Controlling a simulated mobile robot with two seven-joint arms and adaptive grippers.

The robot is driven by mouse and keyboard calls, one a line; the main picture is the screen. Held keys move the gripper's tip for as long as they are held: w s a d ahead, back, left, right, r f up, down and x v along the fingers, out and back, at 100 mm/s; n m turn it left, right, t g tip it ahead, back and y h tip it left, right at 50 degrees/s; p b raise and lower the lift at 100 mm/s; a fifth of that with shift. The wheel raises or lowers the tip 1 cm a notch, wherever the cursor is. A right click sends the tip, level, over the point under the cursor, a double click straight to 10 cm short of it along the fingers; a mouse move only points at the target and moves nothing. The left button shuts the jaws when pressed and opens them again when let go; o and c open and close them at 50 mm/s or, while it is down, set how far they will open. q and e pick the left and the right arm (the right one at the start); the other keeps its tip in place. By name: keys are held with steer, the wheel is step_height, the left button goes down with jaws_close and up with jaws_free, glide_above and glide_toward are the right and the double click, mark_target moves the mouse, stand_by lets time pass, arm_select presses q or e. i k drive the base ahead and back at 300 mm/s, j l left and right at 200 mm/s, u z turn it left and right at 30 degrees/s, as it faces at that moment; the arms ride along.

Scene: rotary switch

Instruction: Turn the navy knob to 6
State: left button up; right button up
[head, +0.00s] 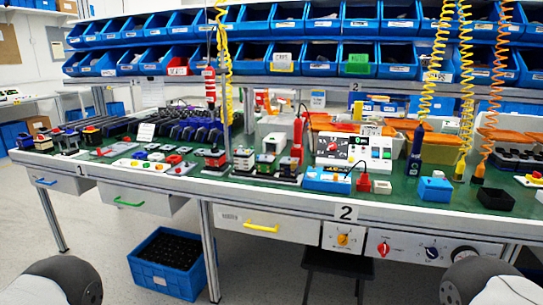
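The navy knob (431,253) is on a light grey panel (407,247) fixed under the front edge of the workbench, right of the middle in the head view. Neither of my grippers is in view. Only rounded grey parts of my arms show at the bottom left and bottom right corners.
A drawer with a yellow handle (262,227) is further left. A dark stool (340,263) and a blue crate (170,263) stand below the bench (300,204). The space before the panel looks clear.

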mark_target(432, 253)
steer(key=z, duration=1.15)
